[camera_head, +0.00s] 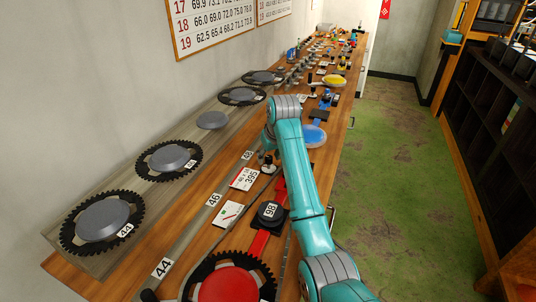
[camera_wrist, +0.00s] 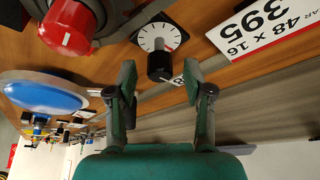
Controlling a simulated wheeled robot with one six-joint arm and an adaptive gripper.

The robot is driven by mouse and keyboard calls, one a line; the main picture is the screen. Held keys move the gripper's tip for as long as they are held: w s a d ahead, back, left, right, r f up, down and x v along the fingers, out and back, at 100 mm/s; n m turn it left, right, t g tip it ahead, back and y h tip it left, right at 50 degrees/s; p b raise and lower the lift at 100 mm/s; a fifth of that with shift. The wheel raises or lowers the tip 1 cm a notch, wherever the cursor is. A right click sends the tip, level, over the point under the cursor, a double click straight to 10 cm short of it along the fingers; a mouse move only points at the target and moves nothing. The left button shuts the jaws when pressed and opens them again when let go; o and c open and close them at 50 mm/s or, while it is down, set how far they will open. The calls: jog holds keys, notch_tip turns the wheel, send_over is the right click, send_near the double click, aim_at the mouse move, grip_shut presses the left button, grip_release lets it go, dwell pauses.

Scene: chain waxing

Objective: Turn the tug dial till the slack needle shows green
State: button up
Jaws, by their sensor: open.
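In the wrist view a round white gauge (camera_wrist: 158,36) with black tick marks and a thin red mark at its right side lies on the wooden bench; I see no green on it. A black round knob (camera_wrist: 160,67) stands in front of the gauge and hides part of its face. My gripper (camera_wrist: 162,76) is open, one finger on each side of the knob, with gaps and nothing held. In the head view the knob (camera_head: 268,159) shows small beside the 395 card; my arm hides much around it, and the needle is too small to read.
The white 395 card (camera_wrist: 262,28) lies beside the gauge. A red cylinder (camera_wrist: 68,28) and a blue disc (camera_wrist: 40,92) stand on the other side.

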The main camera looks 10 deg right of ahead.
grip_shut()
